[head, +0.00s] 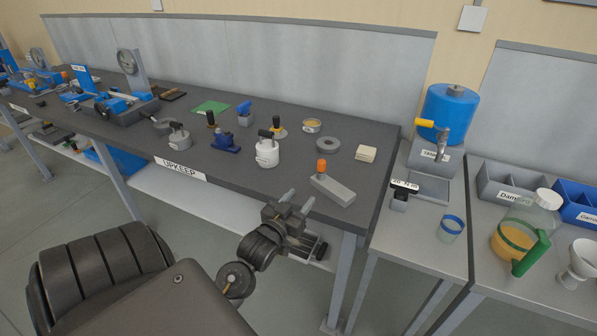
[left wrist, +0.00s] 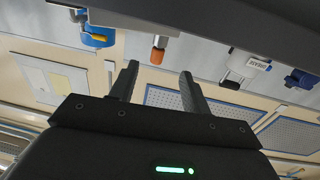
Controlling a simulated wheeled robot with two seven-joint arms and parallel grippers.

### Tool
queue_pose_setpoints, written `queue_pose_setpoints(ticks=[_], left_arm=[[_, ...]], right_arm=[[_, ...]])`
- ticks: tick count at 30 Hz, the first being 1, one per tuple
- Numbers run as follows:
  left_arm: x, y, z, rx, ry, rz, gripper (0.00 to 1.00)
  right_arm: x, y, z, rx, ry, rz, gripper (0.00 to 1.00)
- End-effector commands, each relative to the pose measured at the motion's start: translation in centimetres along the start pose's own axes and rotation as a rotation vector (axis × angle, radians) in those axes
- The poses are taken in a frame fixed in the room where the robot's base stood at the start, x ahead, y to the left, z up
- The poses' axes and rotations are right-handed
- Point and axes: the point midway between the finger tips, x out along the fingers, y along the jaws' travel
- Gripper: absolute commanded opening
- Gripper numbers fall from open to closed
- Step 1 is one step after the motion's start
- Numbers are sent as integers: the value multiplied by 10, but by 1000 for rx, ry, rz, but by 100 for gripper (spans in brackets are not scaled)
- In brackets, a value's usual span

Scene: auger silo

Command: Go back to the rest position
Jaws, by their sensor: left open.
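My left gripper (head: 298,201) is in front of the dark bench's front edge, near its right end. Its two fingers point up and away and stand apart, with nothing between them. The left wrist view also shows the two open fingers (left wrist: 159,80), empty, with the bench's things upside down beyond them. A grey block with an orange-topped post (head: 332,186) lies on the bench just past the fingertips; the gripper looks apart from it. My right gripper is in neither view.
The dark bench (head: 232,170) carries a white lidded pot (head: 267,153), a grey ring (head: 328,144) and several tools. Right of it stand a blue tank (head: 449,108) and a jug (head: 518,235). Open floor (head: 180,235) lies before the bench.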

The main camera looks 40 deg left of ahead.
Motion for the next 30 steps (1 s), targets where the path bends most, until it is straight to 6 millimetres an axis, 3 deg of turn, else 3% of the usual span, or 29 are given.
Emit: queue_pose_setpoints(ticks=[10,14,17,22,30], left_arm=[[0,1,1,1,-4,1,48],[-10,12,18,12,-91,18,48],[-37,35,51,40,-273,56,48],[-112,76,109,120,-644,148,48],[-210,105,144,223,-1013,264,48]], right_arm=[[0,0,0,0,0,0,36],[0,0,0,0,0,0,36],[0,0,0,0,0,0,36],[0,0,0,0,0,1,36],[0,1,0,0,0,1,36]])
